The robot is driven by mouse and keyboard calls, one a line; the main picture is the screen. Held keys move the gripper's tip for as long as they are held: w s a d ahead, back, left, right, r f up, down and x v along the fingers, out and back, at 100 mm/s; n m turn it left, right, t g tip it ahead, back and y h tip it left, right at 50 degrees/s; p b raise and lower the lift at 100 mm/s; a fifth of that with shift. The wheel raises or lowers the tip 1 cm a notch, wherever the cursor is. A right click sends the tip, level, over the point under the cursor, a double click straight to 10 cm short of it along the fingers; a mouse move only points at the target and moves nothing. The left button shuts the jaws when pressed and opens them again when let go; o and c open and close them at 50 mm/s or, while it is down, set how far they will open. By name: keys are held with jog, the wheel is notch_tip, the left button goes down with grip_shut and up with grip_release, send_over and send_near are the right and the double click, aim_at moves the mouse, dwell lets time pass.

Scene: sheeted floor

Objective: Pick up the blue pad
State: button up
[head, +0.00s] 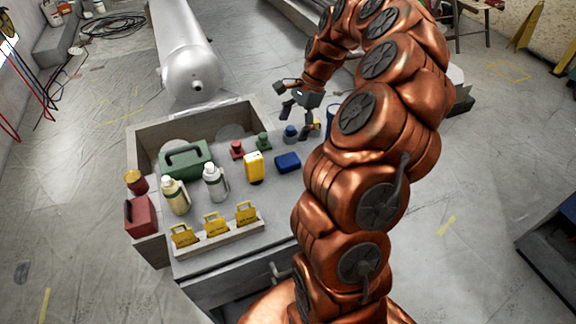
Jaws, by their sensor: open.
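A small dark blue block, which looks like the blue pad (287,163), lies flat on the grey workbench top (230,262), right of a yellow item. My gripper (296,119) is open and empty above the far right part of the bench. It is beyond the pad and apart from it. A small round blue thing (291,134) stands just below the gripper's fingers. I cannot tell whether the fingers touch it. My copper-coloured arm covers the right side of the bench.
Near the pad stand a yellow item (254,168), a green knob-like piece (263,141) and a red one (237,150). Two bottles (214,182), a green toolbox (186,160) and a rack of yellow tags (215,227) are further left. A white cylindrical tank (187,62) lies behind the bench.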

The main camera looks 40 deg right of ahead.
aim_at(289, 159)
jog(key=shift+m, duration=0.9)
jog(key=f, duration=0.6)
jog(key=d+f+p, duration=0.1)
jog(key=f, duration=0.2)
jog(key=shift+w, duration=0.1)
jog(key=p+x, duration=0.1)
jog(key=x, duration=0.4)
jog(key=shift+w+d+p, duration=0.1)
jog(key=shift+w+p, duration=0.1)
jog(key=shift+p, duration=0.1)
jog(key=c, duration=1.2)
jog(key=shift+c, duration=0.2)
notch_tip(289, 159, up, 10)
jog(key=b, duration=0.2)
